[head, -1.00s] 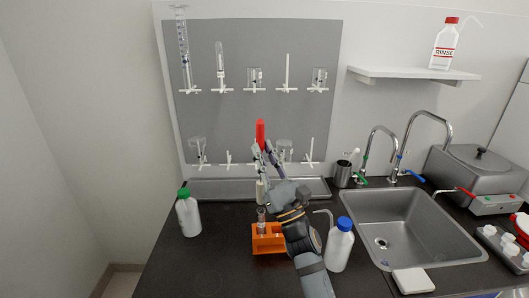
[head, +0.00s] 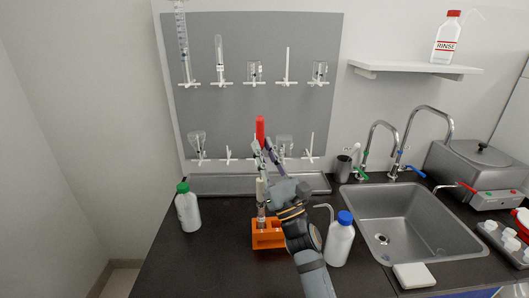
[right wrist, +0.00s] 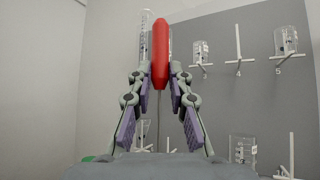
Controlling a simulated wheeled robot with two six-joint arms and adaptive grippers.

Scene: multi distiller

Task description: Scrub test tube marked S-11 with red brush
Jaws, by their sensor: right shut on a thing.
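The red brush handle (head: 260,128) stands upright in my right gripper (head: 262,148), whose fingers are shut on it. In the right wrist view the red handle (right wrist: 161,52) sits between the fingertips (right wrist: 160,78). The brush's pale bristle end (head: 261,188) hangs straight below the gripper. A test tube (head: 262,212) stands in the orange rack (head: 268,240), directly under the bristles. I cannot tell whether the bristle tip is inside the tube's mouth. The tube's label is too small to read. My left gripper is not in view.
A green-capped bottle (head: 187,208) stands left of the rack and a blue-capped wash bottle (head: 340,240) to its right. The pegboard (head: 235,120) with glassware and a metal tray (head: 225,184) are behind. The sink (head: 420,225) is at the right.

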